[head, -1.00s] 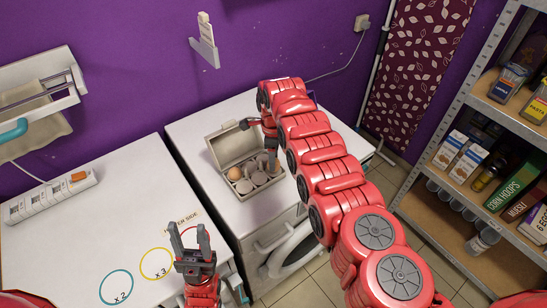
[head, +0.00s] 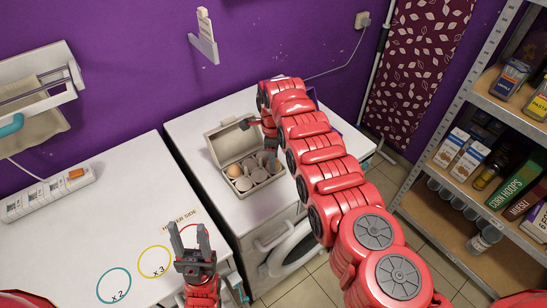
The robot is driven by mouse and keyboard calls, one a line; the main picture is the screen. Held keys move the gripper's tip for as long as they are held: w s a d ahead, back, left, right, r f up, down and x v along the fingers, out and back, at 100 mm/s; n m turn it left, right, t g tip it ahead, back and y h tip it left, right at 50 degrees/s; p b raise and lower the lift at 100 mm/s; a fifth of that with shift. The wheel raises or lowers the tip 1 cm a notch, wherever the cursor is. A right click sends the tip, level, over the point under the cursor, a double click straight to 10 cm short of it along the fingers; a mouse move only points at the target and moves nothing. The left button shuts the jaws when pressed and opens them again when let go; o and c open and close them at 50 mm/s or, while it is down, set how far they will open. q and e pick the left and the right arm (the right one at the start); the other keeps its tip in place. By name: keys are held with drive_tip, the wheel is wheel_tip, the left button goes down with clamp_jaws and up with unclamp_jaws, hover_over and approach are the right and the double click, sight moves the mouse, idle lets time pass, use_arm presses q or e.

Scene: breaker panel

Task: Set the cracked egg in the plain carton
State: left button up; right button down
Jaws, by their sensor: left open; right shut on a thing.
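An open grey egg carton (head: 218,166) stands on the white appliance top, its lid tilted back toward the wall. A brown egg (head: 234,171) sits in its left back cell. The front cells look empty. My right gripper (head: 269,158) points down over the back right part of the carton. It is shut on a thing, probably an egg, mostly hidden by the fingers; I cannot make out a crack. My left gripper (head: 189,240) is open and empty above the white table, well in front of and left of the carton.
The white table (head: 70,225) at left bears a power strip (head: 48,195) and printed teal and yellow circles. A wall rack (head: 40,90) hangs at upper left. A stocked shelf (head: 455,185) stands at right. The appliance top left of the carton is clear.

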drive_tip(key=shift+f+b, duration=0.4)
drive_tip(key=shift+f, duration=0.05)
idle(0.3)
drive_tip(key=shift+c, duration=1.1)
unclamp_jaws()
drive_tip(key=shift+r, duration=0.15)
